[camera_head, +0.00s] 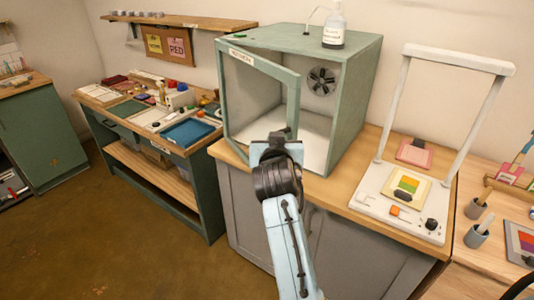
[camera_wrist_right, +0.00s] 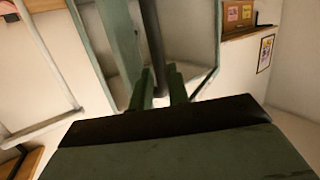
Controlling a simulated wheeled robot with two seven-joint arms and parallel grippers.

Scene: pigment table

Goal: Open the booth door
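The booth is a green box (camera_head: 352,92) with a pale interior, standing on the counter. Its green-framed glass door (camera_head: 292,100) stands ajar, its free edge swung out from the front at the right and its left side at the booth. My right gripper (camera_head: 274,143) is at the lower part of the door's free edge, its fingers largely hidden in the head view. In the right wrist view its two fingers (camera_wrist_right: 161,88) lie close on both sides of a dark upright bar (camera_wrist_right: 152,35), seemingly the door handle, and look shut on it. My left gripper is not in view.
A spray bottle (camera_head: 334,24) stands on the booth's top. A white frame-like device (camera_head: 377,196) stands right of the booth. A workbench with a blue tray (camera_head: 187,132) and several small items is at left. The floor (camera_head: 120,235) in front is clear.

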